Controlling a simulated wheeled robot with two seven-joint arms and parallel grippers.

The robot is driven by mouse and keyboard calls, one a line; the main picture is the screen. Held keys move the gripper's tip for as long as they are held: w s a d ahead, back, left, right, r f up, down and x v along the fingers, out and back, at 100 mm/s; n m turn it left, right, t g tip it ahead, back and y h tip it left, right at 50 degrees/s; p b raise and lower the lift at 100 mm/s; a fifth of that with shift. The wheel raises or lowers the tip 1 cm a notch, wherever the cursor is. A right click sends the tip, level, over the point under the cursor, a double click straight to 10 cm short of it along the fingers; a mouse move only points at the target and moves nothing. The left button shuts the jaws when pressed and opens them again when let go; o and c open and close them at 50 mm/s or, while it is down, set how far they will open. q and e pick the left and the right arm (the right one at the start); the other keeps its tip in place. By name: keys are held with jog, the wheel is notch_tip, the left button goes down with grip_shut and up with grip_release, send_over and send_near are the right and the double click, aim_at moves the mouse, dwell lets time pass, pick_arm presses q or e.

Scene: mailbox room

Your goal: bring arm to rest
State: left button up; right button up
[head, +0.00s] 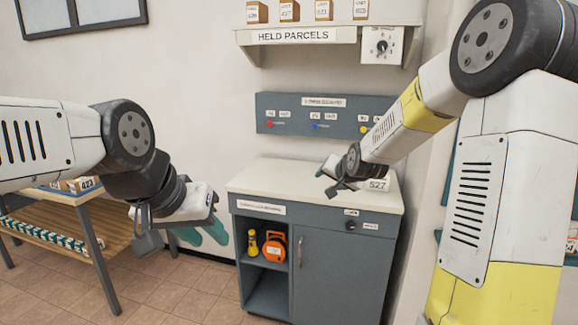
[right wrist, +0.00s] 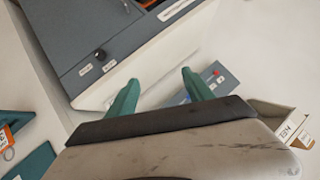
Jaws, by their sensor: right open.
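My right arm comes in from the right in the head view, and its gripper (head: 338,172) is over the cabinet's pale top. In the right wrist view its two teal fingers (right wrist: 158,84) stand apart with nothing held between them. My left gripper (head: 205,231) hangs at the left in the head view, in front of the wall and left of the cabinet. Its teal fingers point down and right. I see nothing held in it, but the gap between the fingers is unclear.
The grey cabinet (head: 340,268) has an open shelf with an orange reel (head: 274,248). A label-marked 527 item (head: 377,184) is beside my right gripper. A button panel (head: 312,117) and parcel shelf (head: 330,28) are on the wall. A wooden-shelved table (head: 80,236) stands at left.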

jog(key=s+r+n+g, duration=0.2)
jog(key=s, duration=1.5)
jog(key=s+d+r+n+g, duration=0.1)
jog(key=s+r+n+g, duration=0.2)
jog(key=s, duration=1.5)
jog(key=shift+s+d, duration=0.2)
jog(key=shift+d, duration=0.05)
